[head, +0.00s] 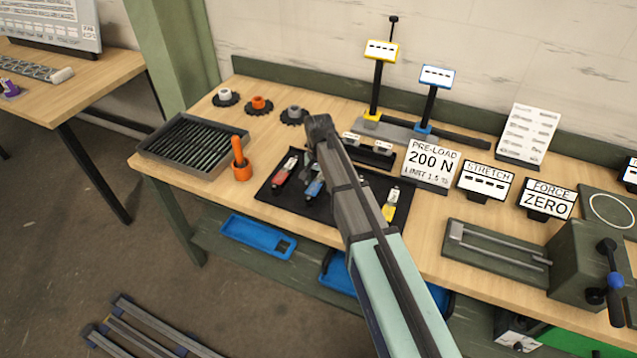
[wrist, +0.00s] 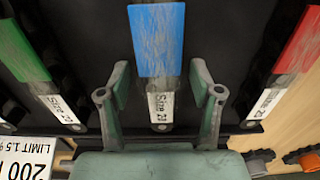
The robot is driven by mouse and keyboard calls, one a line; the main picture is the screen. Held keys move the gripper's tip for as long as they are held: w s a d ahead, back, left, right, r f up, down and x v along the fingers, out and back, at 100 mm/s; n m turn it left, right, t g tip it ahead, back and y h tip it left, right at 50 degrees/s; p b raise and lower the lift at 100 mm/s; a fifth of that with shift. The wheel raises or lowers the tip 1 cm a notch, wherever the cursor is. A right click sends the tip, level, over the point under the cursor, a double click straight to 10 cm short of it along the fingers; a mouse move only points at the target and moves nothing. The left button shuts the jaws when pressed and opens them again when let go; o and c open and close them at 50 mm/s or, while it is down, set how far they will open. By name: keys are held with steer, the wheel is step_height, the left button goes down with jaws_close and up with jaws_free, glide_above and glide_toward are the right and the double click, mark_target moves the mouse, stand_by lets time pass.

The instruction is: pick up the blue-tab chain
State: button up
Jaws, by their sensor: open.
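The blue-tab chain (head: 314,187) lies on the black mat (head: 262,196), partly covered by my arm in the head view. In the wrist view its blue tab (wrist: 157,38) is in the middle, with a white "Size" label at its near end. My gripper (wrist: 159,70) is open, one finger on each side of the labelled end; I see no contact. How far the fingertips are above the mat is unclear. In the head view my fingers are not clearly visible.
A red-tab chain (wrist: 297,48) lies to the right and a green-tab chain (wrist: 22,52) to the left in the wrist view. A yellow-tab chain (head: 390,205) is on the mat. An orange holder (head: 241,165) and a PRE-LOAD sign (head: 431,163) stand nearby.

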steer(key=shift+f, duration=0.1)
steer(key=shift+c, duration=0.3)
jaws_close()
